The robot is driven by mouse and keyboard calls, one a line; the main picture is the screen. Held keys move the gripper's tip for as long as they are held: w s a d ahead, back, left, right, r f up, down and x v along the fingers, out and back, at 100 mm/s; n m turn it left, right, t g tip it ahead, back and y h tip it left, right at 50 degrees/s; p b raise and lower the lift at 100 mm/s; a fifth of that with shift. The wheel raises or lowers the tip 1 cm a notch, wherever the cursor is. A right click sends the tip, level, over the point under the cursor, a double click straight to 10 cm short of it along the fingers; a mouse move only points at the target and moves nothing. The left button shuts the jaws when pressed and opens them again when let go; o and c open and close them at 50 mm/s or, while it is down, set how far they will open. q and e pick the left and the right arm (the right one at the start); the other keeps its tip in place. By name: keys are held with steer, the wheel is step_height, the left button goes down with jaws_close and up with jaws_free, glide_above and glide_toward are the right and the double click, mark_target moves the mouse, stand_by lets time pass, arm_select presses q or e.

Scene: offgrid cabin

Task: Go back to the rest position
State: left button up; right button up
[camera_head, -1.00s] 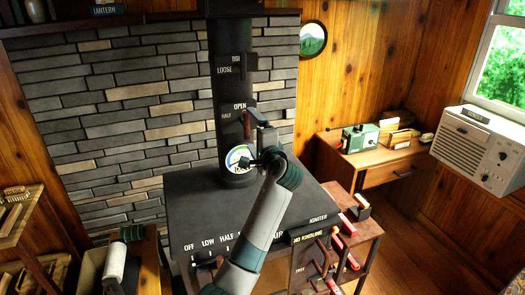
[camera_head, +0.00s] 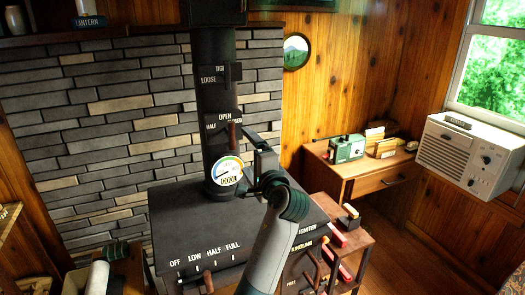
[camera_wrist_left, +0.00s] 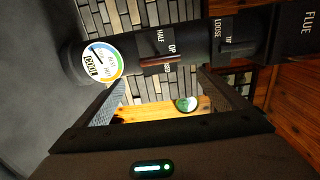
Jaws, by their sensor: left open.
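My left gripper (camera_head: 262,152) is open and empty, just right of the black stove pipe (camera_head: 212,60). In the left wrist view its fingers (camera_wrist_left: 165,98) are spread with nothing between them. The damper handle (camera_head: 233,135) by the OPEN and HALF labels is red-brown and stands clear of the fingers. A round gauge (camera_head: 226,171) on the pipe's foot has its needle toward COOL; it also shows in the left wrist view (camera_wrist_left: 100,60). My right gripper is out of view.
The dark stove top (camera_head: 175,215) lies below my left forearm, with an OFF to FULL slider (camera_head: 208,280) at its front. A side table (camera_head: 385,180) holding a green device (camera_head: 347,148) stands right. A beige window unit (camera_head: 465,150) is far right.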

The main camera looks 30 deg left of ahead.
arm_select(q)
steer(key=s+d+f+n+g+h, duration=0.1)
steer(key=s+d+f+h, duration=0.15)
steer(key=s+f, duration=0.55)
steer(key=s+d+f+n+g+h, duration=0.1)
steer(key=s+f+h, duration=0.25)
steer(key=f, duration=0.85)
steer(key=s+d+f+n+g+h, duration=0.1)
steer(key=s+d+f+h, duration=0.1)
steer(key=s+f, duration=0.65)
steer(key=s+d+f+n+g+h, duration=0.1)
steer(key=s+d+f+g+h, duration=0.2)
steer(key=s, duration=0.5)
steer(key=s+d+f+n+h, duration=0.1)
steer(key=s+d+f, duration=0.3)
steer(key=s, duration=0.5)
steer(key=s+d+f+n+g+h, duration=0.1)
steer(key=s+d+f+g+h, duration=0.1)
steer(key=s+f, duration=0.45)
step_height(320, 180, down, 28)
steer(key=s+g+b, duration=0.1)
steer(key=s+b, duration=0.1)
steer(key=s, duration=0.1)
steer(key=s+a+f+g, duration=0.1)
steer(key=s+a+f, duration=0.2)
steer(key=s+f, duration=1.4)
steer(key=shift+s+a+f+g+b, duration=0.15)
steer(key=shift+s+f+g+b, duration=0.15)
steer(key=shift+f, duration=0.5)
